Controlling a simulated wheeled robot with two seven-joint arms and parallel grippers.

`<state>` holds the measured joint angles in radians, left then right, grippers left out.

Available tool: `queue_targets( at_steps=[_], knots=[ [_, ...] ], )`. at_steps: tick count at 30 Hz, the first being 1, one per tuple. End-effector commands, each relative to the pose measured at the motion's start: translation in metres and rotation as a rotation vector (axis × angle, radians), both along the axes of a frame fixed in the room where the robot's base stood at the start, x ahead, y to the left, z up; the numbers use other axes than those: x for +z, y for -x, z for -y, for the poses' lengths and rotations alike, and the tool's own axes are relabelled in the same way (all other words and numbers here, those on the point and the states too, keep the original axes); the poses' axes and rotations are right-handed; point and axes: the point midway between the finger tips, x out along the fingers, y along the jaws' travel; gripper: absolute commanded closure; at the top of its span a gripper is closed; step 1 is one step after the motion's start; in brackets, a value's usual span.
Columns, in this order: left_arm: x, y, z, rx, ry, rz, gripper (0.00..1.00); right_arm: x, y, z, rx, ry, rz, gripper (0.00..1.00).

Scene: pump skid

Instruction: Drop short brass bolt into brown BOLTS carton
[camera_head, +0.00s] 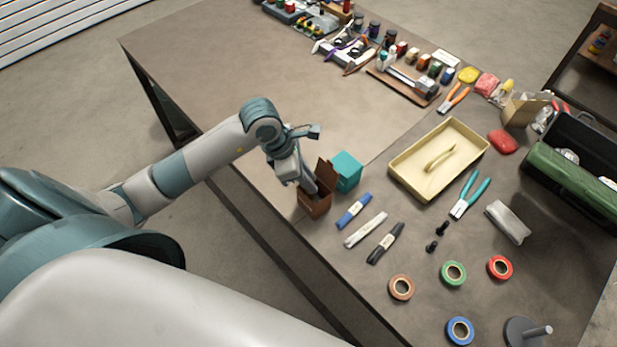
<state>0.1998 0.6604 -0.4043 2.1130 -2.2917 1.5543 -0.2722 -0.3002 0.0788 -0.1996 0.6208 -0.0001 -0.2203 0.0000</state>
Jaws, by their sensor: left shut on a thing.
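The brown carton (316,207) stands open near the table's left edge, with a flap standing up. My left arm comes in from the left, and its gripper (308,186) points down at the carton's opening. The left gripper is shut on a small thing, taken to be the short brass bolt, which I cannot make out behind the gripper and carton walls. I cannot tell how deep the fingertips are in the opening. My right gripper is not in view.
A teal box (347,172) stands right beside the carton. Markers (354,210), tape rolls (453,273), teal-handled pliers (469,195) and a cream tray (402,184) lie to the right. A green toolbox (570,180) is at the far right. The table's upper left is clear.

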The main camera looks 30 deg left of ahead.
Motion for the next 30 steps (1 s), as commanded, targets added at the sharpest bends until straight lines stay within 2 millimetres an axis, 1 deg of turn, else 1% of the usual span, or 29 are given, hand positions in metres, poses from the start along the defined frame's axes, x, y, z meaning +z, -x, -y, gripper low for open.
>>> queue_targets(
  at_steps=[1,2,3,4,14,20,23,26,30],
  knots=[
    [0.0,0.0,0.0,0.0,0.0,0.0,1.0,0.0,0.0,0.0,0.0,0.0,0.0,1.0],
    [0.0,0.0,0.0,0.0,0.0,0.0,0.78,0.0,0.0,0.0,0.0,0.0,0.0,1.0],
    [0.0,0.0,0.0,0.0,0.0,0.0,0.69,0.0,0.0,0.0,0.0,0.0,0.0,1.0],
    [0.0,0.0,0.0,0.0,0.0,0.0,0.62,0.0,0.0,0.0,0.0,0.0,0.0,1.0],
    [0.0,0.0,0.0,0.0,0.0,0.0,0.61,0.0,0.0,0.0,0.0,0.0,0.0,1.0],
    [0.007,0.001,-0.002,-0.002,0.001,0.002,0.61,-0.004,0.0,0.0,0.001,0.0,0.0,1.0],
    [0.015,0.003,-0.006,0.0,0.0,0.002,0.61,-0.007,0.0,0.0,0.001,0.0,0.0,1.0],
    [0.028,0.006,-0.01,-0.002,-0.002,0.006,0.61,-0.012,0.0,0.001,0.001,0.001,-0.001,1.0],
    [0.05,0.011,-0.019,-0.001,-0.003,0.006,0.61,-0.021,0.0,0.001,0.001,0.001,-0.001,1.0]
  ],
)
